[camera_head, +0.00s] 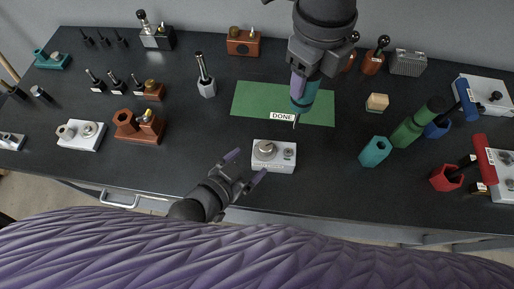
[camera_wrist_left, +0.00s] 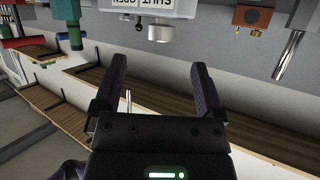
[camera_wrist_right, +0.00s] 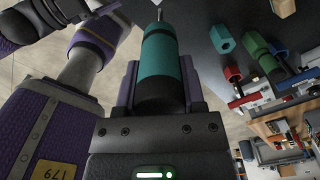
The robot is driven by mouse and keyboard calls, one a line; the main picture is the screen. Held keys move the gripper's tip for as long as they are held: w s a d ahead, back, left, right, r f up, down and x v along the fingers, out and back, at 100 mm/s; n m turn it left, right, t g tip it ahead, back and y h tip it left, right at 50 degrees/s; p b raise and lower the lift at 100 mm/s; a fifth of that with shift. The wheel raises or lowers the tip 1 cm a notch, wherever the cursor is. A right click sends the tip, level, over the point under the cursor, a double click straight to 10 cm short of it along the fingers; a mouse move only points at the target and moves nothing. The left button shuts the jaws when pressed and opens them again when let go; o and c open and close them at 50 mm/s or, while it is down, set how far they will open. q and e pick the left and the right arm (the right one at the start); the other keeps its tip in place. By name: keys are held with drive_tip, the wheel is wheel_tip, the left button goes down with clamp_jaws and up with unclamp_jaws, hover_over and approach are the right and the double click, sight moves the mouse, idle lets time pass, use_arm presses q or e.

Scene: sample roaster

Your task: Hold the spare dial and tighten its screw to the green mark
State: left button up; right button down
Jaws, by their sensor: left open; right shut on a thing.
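The spare dial is likely the small white block (camera_head: 273,166) with a round metal knob and a smaller round fitting, near the table's front edge. In the left wrist view a white block with "SHUT" and "OPEN" lettering (camera_wrist_left: 150,12) shows upside down at the top. My left gripper (camera_head: 246,167) is open and empty, just left of the block and apart from it. My right gripper (camera_wrist_right: 160,80) is shut on a teal-handled screwdriver (camera_head: 303,94), its tip pointing down, behind and right of the block. I cannot make out a green mark.
A green mat (camera_head: 257,100) with a DONE label lies behind the block. A teal hexagonal holder (camera_head: 375,151) stands to the right, with green (camera_head: 415,125), blue and red tools and holders beyond. Brown and white fixtures (camera_head: 82,134) stand at left.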

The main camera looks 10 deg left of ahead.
sight(263, 149)
use_arm(q)
drive_tip(key=x, duration=0.6)
clamp_jaws()
drive_tip(key=shift+c, duration=0.4)
unclamp_jaws()
drive_tip(key=shift+r+p, duration=0.25)
drive_tip(key=shift+p, duration=0.2)
clamp_jaws()
idle(0.4)
idle(0.5)
